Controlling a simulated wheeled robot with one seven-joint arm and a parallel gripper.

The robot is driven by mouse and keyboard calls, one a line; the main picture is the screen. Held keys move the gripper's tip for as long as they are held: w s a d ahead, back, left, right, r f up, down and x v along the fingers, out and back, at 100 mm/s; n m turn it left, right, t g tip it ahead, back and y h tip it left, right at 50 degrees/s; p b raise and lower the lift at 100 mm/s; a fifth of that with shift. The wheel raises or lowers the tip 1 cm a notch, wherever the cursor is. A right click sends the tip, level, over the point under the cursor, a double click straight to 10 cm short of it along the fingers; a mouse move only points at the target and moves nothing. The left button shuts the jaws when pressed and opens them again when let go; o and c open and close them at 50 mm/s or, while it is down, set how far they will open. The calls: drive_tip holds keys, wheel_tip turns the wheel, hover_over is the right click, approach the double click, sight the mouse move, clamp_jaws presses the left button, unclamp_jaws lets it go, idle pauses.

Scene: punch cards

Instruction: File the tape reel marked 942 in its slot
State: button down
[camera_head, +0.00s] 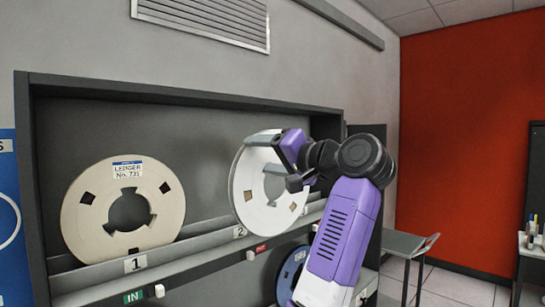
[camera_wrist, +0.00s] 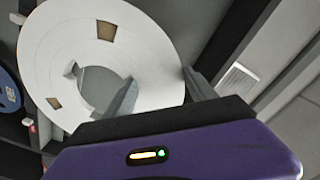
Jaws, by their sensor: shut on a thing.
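My gripper (camera_head: 268,153) is shut on the rim of a white tape reel (camera_head: 244,199) and holds it upright at slot 2 of the upper shelf. The reel has tan square windows and a central hole; no number shows on the side I see. In the wrist view the same reel (camera_wrist: 150,58) fills the upper left, with the two gripper fingers (camera_wrist: 160,98) at its edge. The shelf's label 2 (camera_head: 240,231) is just below the reel. I cannot tell whether the reel touches the shelf.
A cream reel marked LEDGER No. 731 (camera_head: 125,205) stands above label 1 (camera_head: 135,263). A dark blue reel (camera_head: 291,272) sits on the lower level, partly behind my arm. A grey cart (camera_head: 402,243) stands right of the rack. A vent (camera_head: 205,20) is on the wall above.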

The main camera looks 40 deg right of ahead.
drive_tip(key=w, duration=0.5)
drive_tip(key=shift+a+r, duration=0.15)
drive_tip(key=w+p, duration=0.5)
drive_tip(key=w, duration=0.7)
drive_tip(key=shift+a, duration=0.15)
drive_tip(key=shift+s, duration=0.1)
idle(0.3)
